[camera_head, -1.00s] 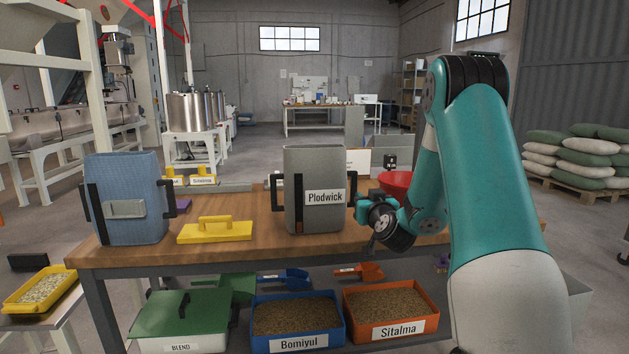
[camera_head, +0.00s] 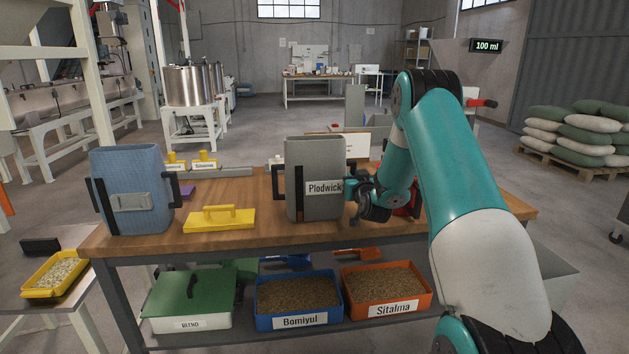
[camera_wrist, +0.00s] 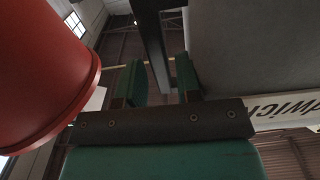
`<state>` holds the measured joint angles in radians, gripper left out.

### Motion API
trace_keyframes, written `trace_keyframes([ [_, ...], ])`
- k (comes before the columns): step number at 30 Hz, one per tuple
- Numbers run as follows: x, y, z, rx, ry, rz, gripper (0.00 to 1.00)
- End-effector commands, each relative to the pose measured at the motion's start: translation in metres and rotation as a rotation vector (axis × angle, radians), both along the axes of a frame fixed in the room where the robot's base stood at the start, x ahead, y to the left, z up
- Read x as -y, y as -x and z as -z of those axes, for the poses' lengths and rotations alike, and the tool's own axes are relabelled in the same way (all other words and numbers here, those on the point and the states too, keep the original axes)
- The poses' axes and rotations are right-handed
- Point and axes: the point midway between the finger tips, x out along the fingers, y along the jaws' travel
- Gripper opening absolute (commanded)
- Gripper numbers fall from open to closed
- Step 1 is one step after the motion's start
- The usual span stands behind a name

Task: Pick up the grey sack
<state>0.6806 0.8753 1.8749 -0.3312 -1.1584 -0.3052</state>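The grey sack (camera_head: 312,205), labelled "Plodwick", stands upright on the wooden table, with a dark handle on each side. My gripper (camera_head: 356,194) is at its right side, close to the right handle, partly hidden by my own wrist. In the wrist view the two green fingers of my gripper (camera_wrist: 160,78) are apart. The dark handle bar (camera_wrist: 150,40) shows in the gap between them; I cannot tell whether it touches them. The sack's grey side (camera_wrist: 250,50) fills the upper right of the wrist view.
A red container (camera_wrist: 45,75) is close on the left in the wrist view. A blue sack (camera_head: 130,180) and a yellow handled lid (camera_head: 220,221) stand left on the table (camera_head: 265,237). Below are the Bomiyul bin (camera_head: 300,319), Sitalma bin (camera_head: 390,311) and green-lidded BLEND box (camera_head: 190,325).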

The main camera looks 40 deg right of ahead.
Motion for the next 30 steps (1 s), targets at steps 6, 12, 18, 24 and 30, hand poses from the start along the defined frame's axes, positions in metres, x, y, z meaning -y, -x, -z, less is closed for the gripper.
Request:
trace_keyframes([
  [6,0.000,0.000,0.000,0.001,0.001,0.000,0.00],
  [12,0.000,0.000,-0.003,0.008,0.000,0.000,0.00],
  [18,0.000,0.000,-0.003,0.008,0.001,0.000,0.00],
  [24,0.000,0.000,-0.008,0.008,0.002,-0.001,0.00],
  [30,0.000,-0.001,-0.020,0.010,0.003,-0.001,0.00],
])
